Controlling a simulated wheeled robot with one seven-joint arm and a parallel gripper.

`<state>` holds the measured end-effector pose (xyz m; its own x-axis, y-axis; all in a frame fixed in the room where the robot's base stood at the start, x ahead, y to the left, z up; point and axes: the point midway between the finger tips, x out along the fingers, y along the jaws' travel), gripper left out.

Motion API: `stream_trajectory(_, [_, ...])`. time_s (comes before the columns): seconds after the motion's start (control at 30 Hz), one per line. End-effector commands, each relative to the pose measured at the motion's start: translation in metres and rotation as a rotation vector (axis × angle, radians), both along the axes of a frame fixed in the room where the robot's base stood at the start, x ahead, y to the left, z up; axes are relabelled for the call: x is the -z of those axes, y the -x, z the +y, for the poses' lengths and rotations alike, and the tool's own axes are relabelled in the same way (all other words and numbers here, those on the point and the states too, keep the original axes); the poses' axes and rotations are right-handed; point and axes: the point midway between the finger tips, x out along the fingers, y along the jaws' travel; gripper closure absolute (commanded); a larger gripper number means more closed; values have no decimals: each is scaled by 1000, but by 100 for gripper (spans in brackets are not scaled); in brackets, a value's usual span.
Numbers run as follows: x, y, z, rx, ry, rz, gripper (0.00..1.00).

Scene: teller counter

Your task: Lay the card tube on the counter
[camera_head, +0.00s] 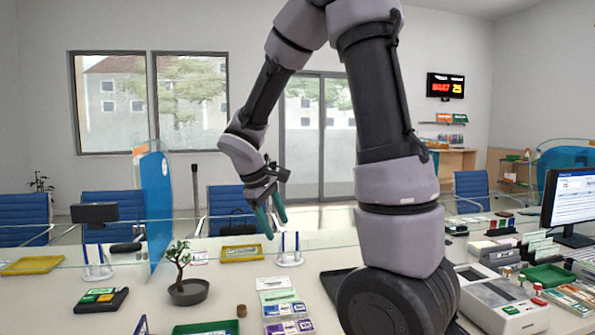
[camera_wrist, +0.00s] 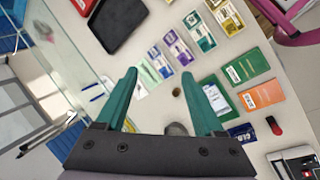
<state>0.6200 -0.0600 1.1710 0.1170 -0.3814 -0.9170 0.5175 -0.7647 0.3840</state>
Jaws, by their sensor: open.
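A small brown cylinder (camera_head: 241,311), which looks like the card tube, stands upright on the white counter (camera_head: 225,285), right of the potted bonsai. It also shows as a small brown round shape in the wrist view (camera_wrist: 176,92), beyond my fingertips and between their lines. My gripper (camera_head: 275,228) hangs above the counter, pointing down, with its green fingers apart and nothing between them. In the wrist view my gripper (camera_wrist: 163,75) is likewise spread and empty, clear of the brown cylinder.
A potted bonsai (camera_head: 188,291) stands left of the cylinder. Card packs (camera_head: 283,305) lie to its right, and a green-edged item (camera_head: 205,328) lies in front. A glass screen crosses the counter, with a blue divider (camera_head: 157,210) at left. A pen stand (camera_head: 290,258) is behind.

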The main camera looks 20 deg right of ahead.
Motion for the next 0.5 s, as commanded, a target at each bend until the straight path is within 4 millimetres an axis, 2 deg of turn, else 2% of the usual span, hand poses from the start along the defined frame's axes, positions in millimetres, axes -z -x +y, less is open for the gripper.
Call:
stream_trajectory(0.03, [-19,13,-6,78,-72,-48,30])
stream_trajectory(0.2, [-67,56,-12,318,-304,-191,30])
stream_trajectory(0.4, [-115,105,-10,561,-573,-366,30])
stream_trajectory(0.5, [-133,125,-6,652,-688,-444,30])
